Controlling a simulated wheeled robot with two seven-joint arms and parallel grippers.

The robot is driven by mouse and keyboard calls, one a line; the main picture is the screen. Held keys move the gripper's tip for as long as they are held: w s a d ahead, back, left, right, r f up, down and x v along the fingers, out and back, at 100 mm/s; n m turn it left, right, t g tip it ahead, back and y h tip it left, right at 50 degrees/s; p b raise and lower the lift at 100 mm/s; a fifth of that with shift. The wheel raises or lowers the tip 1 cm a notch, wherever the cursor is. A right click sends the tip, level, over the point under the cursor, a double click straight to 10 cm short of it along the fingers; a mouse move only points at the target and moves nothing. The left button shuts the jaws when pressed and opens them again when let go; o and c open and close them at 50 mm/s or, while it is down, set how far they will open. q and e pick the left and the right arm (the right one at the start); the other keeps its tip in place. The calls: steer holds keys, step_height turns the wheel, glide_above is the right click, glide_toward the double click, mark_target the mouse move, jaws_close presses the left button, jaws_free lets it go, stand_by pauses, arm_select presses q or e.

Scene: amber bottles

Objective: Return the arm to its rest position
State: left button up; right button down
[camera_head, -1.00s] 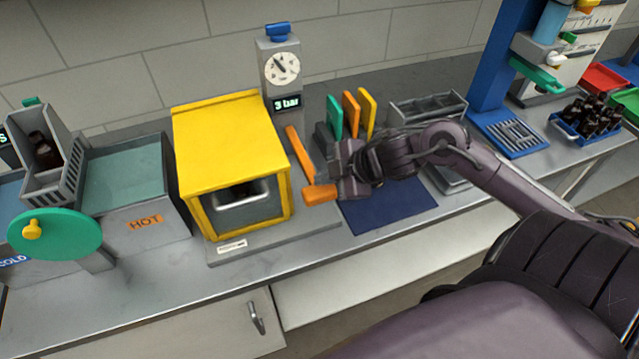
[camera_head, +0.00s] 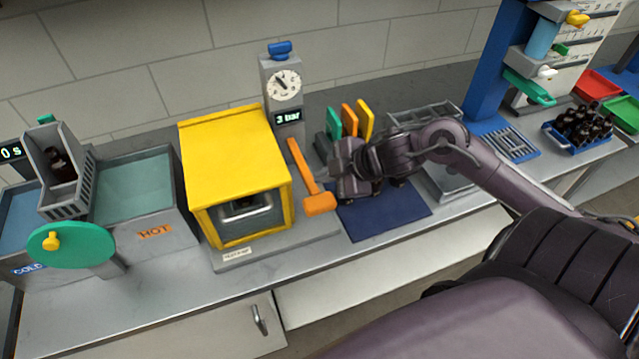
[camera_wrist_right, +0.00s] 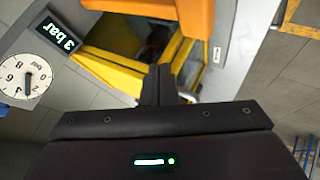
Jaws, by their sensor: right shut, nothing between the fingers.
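My right arm reaches in from the right in the head view. Its gripper (camera_head: 330,172) is beside the orange lever (camera_head: 302,165) of the yellow press-like box (camera_head: 232,150). In the right wrist view the fingers (camera_wrist_right: 163,82) are together with nothing between them. The orange lever end (camera_wrist_right: 195,14) shows just beyond the fingertips there, with the yellow box (camera_wrist_right: 110,72) behind it. I cannot tell whether the gripper touches the lever. My left gripper is not in view.
A gauge reading 3 bar (camera_head: 284,85) stands behind the box. Green, orange and yellow upright plates (camera_head: 350,119) and a dark blue mat (camera_head: 385,218) lie close to the right gripper. A hot and cold bath (camera_head: 150,210) is at left, a blue bottle crate (camera_head: 580,145) at right.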

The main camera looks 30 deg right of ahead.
steer(key=shift+f, duration=0.15)
stand_by(0.6)
steer(key=shift+a+f+m, duration=0.25)
steer(key=shift+a+m, duration=0.05)
steer(key=s+a+f+m+g+h, duration=0.4)
steer(key=s+a+m, duration=0.5)
steer(key=s+m, duration=0.35)
step_height(320, 180, down, 38)
steer(key=s+g+b, duration=0.2)
steer(key=s+b, duration=0.1)
steer(key=b, duration=0.4)
steer(key=s+d+f+b, duration=0.1)
steer(key=s+f+b, duration=0.1)
steer(key=s+f, duration=0.7)
steer(key=s+d+f+g+b, duration=0.1)
steer(key=s+d+f+b, duration=0.1)
steer(key=s+f, duration=0.8)
step_height(320, 180, down, 4)
steer(key=shift+s+d+f+n+b, duration=0.2)
steer(key=shift+n+b, duration=0.25)
steer(key=shift+b, duration=0.4)
